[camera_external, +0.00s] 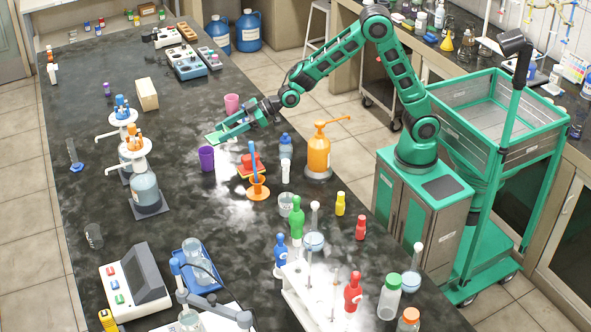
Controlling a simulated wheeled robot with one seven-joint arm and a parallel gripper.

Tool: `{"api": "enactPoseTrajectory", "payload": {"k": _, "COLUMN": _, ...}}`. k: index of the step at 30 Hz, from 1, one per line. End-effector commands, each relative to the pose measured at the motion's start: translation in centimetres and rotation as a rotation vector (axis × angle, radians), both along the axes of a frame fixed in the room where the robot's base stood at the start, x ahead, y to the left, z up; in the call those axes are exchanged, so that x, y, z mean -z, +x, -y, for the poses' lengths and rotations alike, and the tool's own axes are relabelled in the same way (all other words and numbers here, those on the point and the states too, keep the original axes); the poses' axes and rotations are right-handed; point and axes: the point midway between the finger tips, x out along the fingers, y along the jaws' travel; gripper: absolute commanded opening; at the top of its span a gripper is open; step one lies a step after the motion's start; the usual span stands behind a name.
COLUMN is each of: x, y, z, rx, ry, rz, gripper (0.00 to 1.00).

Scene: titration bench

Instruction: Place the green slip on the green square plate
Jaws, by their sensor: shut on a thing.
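My gripper (222,131) is over the dark bench, at the end of the green arm reaching in from the right. Its jaws are shut on a thin, flat green piece, which looks like the green slip (213,138). The slip appears to be just above the bench, between a pink cup and a purple cup; its exact height is hard to tell. I cannot clearly make out the green square plate; the gripper and slip may hide it.
A pink cup (232,103) stands behind the gripper and a purple cup (206,158) in front.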

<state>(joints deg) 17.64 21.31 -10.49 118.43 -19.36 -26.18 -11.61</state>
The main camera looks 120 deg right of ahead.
Motion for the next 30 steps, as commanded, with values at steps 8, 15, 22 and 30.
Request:
{"api": "enactPoseTrajectory", "payload": {"k": 8, "x": -1.5, "y": -0.6, "z": 3.1, "rx": 0.157, "ry": -0.003, "rz": -0.002, "gripper": 0.26}}
{"api": "enactPoseTrajectory", "payload": {"k": 15, "x": -1.1, "y": -0.9, "z": 5.9, "rx": 0.219, "ry": -0.001, "rz": 0.003, "gripper": 0.26}}
{"api": "enactPoseTrajectory", "payload": {"k": 22, "x": 1.7, "y": -0.5, "z": 10.4, "rx": 0.220, "ry": -0.002, "rz": 0.002, "gripper": 0.26}}
{"api": "enactPoseTrajectory", "payload": {"k": 30, "x": 4.5, "y": 0.0, "z": 14.8, "rx": 0.216, "ry": -0.001, "rz": 0.003, "gripper": 0.26}}
